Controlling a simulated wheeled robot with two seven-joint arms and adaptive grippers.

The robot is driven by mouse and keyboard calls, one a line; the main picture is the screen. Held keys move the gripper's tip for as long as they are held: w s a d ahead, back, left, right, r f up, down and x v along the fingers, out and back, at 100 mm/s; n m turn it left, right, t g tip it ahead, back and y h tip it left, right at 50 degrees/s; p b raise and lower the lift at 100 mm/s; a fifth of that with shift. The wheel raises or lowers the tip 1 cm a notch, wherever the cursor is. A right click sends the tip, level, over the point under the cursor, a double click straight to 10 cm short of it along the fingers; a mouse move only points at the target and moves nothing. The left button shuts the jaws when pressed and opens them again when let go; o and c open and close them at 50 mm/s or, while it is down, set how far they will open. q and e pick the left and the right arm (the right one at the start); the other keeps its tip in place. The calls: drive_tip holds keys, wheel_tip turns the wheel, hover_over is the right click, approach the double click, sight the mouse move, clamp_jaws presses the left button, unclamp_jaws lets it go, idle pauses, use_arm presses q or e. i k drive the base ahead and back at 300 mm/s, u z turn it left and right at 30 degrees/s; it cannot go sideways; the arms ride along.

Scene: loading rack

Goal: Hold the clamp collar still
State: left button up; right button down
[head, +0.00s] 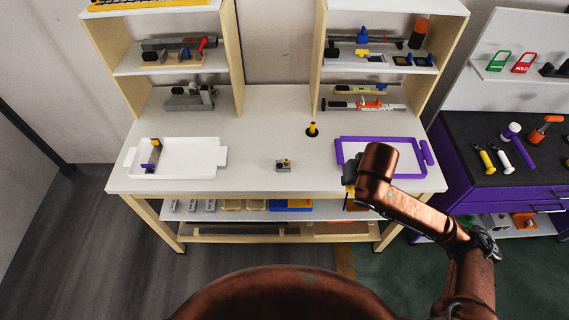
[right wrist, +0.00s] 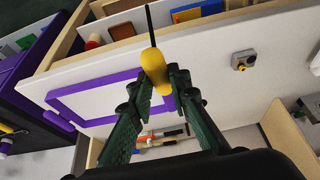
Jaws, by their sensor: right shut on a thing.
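A small grey block-like piece with a dark and yellowish top (head: 283,165), which looks like the clamp collar, sits on the middle front of the white bench. It also shows at the upper right of the right wrist view (right wrist: 243,61), apart from my gripper. My right gripper (head: 351,176) is near the bench's front edge by the purple-rimmed tray. In the right wrist view my right gripper (right wrist: 160,80) is shut on a yellow-handled tool (right wrist: 154,66) with a thin dark shaft. My left gripper is not in view.
A purple-rimmed tray (head: 345,143) lies on the right of the bench, partly behind my right arm. A white tray (head: 205,157) with a grey and purple piece lies at left. A yellow upright piece on a black base (head: 312,130) stands behind the collar. Bench around the collar is clear.

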sight(281, 166)
drive_tip(key=k, duration=0.5)
drive_tip(key=z, duration=0.9)
drive_tip(key=i, duration=0.75)
drive_tip(key=u, duration=0.9)
